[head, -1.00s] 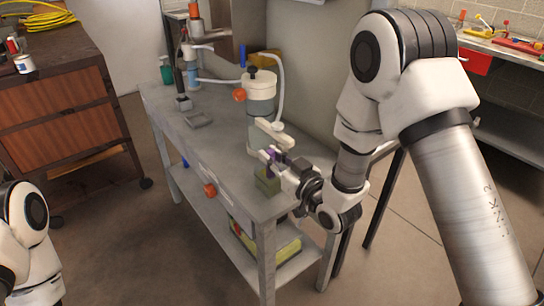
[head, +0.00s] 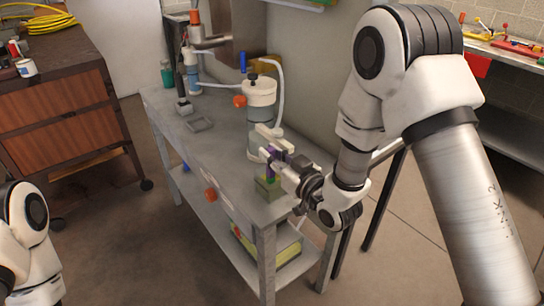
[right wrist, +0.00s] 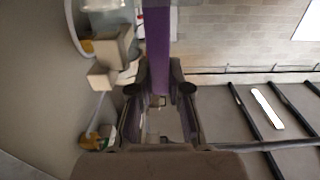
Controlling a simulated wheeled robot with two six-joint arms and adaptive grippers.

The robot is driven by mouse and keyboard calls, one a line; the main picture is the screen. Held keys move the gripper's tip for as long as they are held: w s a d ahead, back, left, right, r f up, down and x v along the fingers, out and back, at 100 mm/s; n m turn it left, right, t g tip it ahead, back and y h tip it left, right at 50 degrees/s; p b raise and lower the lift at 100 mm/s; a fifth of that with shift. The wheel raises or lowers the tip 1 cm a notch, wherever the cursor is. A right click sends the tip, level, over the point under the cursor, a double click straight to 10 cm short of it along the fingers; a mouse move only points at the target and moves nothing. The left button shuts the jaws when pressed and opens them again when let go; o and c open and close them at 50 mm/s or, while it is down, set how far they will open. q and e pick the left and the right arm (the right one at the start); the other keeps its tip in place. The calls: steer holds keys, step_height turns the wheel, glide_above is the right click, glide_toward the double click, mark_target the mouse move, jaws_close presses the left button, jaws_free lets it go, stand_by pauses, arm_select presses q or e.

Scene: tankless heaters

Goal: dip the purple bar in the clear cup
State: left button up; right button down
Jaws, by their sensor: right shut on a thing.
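My right gripper (head: 275,162) is shut on the purple bar (head: 271,168) at the near right end of the grey bench. The bar shows upright just above or in an olive-green square holder (head: 268,188); I cannot tell whether they touch. In the right wrist view the bar (right wrist: 157,38) stands between the fingers of the gripper (right wrist: 160,92). I cannot pick out a clear cup for certain. A clear cylinder with a white lid (head: 260,118) stands just behind the gripper. My left gripper is out of view.
A white block arm (head: 270,138) juts from the cylinder close to my gripper. A hose runs behind the cylinder. A wooden cabinet (head: 65,110) stands at the left.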

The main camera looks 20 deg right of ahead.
steer(key=shift+r+p, duration=2.55)
steer(key=shift+r, duration=1.3)
steer(key=shift+f, duration=0.1)
